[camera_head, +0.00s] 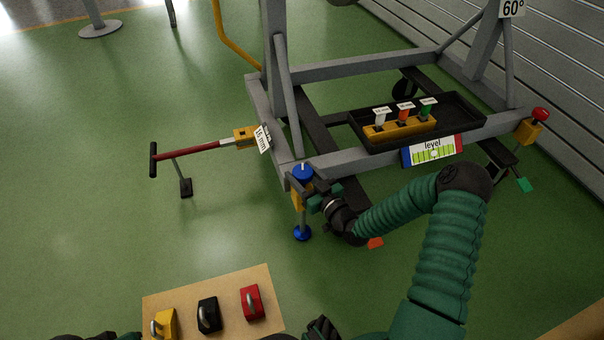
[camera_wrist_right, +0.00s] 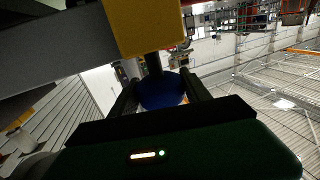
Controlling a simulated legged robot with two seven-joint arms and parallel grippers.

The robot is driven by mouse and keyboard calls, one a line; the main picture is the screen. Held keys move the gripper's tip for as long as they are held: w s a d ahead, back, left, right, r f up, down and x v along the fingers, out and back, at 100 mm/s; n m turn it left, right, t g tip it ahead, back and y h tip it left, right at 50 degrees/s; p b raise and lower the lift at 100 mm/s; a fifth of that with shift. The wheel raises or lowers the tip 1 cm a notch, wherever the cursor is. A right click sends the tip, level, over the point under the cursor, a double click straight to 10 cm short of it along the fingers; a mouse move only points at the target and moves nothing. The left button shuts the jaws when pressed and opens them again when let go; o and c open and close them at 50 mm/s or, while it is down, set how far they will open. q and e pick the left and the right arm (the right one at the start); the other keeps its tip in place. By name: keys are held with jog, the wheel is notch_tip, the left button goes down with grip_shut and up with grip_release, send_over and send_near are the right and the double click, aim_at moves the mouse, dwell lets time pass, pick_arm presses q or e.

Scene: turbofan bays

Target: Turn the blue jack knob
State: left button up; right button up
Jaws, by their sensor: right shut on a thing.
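The blue jack knob (camera_head: 302,170) tops the yellow jack body (camera_head: 298,197) at the near corner of the grey stand. A rod runs down from the body to a round blue foot (camera_head: 302,233) on the floor. My right gripper (camera_head: 305,181) reaches in from the right and is shut on the knob. In the right wrist view the knob (camera_wrist_right: 161,92) sits between the two dark fingers, with the yellow body and a dark rod beside it. Dark parts at the bottom edge of the head view seem to be my left gripper (camera_head: 322,329); its jaws are not clear.
A black tray (camera_head: 465,110) on the stand holds a yellow block with labelled plugs. A level gauge (camera_head: 432,150) is on the front beam. A red tow bar (camera_head: 190,149) sticks out left. A board (camera_head: 160,296) with padlocks lies in front. Green floor is open at left.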

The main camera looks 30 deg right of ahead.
jog(key=shift+c, duration=1.4)
